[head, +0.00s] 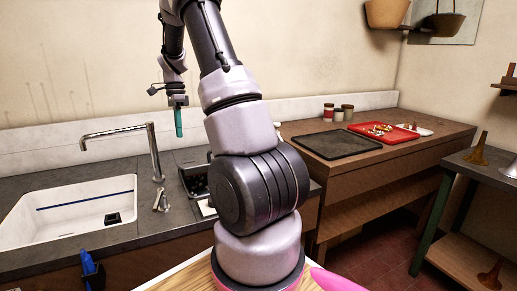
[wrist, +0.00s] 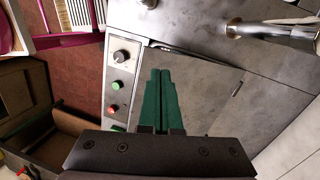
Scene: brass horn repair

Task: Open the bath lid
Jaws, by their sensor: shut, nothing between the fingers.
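My gripper (wrist: 161,75) has its two green fingers pressed together with nothing between them. In the head view it hangs fingers down (head: 179,122) above the counter, right of the tap. In the wrist view a grey metal panel (wrist: 200,78), which looks like the bath lid, lies flat under the fingers, bordered by a thin seam. The fingers hide part of it, and I cannot tell the gap between them. Beside it is a control strip (wrist: 118,82) with a dark knob, green buttons and a red button. In the head view my arm hides most of this area.
A chrome tap (head: 153,150) stands by the white sink (head: 70,212), close to the panel. A dark tray (head: 345,144) and a red tray (head: 383,133) with small parts lie on the wooden bench at right. A shelf unit (head: 482,176) stands far right.

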